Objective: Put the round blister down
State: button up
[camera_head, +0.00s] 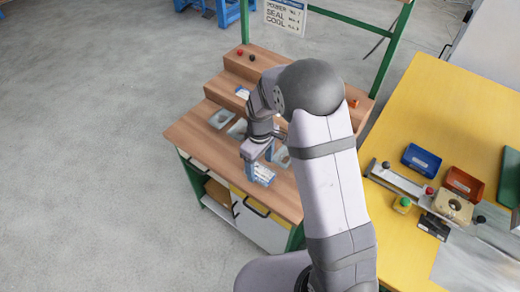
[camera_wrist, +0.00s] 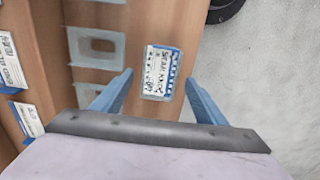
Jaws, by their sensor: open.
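A small pack with a blue and white printed label (camera_wrist: 162,64) lies flat on the wooden bench, and it also shows in the head view (camera_head: 264,175). It may be the blister; I cannot make out a round shape on it. My gripper (camera_wrist: 159,77) is open, with its two blue fingers on either side of the pack and a gap beside each. In the head view my gripper (camera_head: 259,160) is low over the front part of the bench. Whether the fingers touch the bench is unclear.
Grey square frames (camera_wrist: 96,46) lie on the bench beside the pack. Labelled cards (camera_wrist: 10,62) stand on the bench's step. The bench edge is close to the pack. At right, a yellow table (camera_head: 415,105) carries a blue bin (camera_head: 421,159) and a red bin (camera_head: 464,184).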

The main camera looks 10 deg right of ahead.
notch_tip(320, 180, up, 10)
jog(key=b, duration=0.2)
jog(key=s+d+m, duration=0.3)
jog(key=s+m, duration=0.1)
jog(key=s, duration=0.5)
jog(key=s+d+f+m, duration=0.1)
jog(key=s+d+m, duration=0.2)
jog(key=s, duration=0.6)
jog(key=shift+s+d+m, duration=0.3)
jog(key=shift+d+m, duration=0.1)
jog(key=shift+m, duration=0.4)
jog(key=shift+o, duration=0.6)
jog(key=shift+s+d+f, duration=0.1)
jog(key=shift+s+f, duration=0.15)
jog(key=shift+s, duration=0.25)
jog(key=shift+w, duration=0.1)
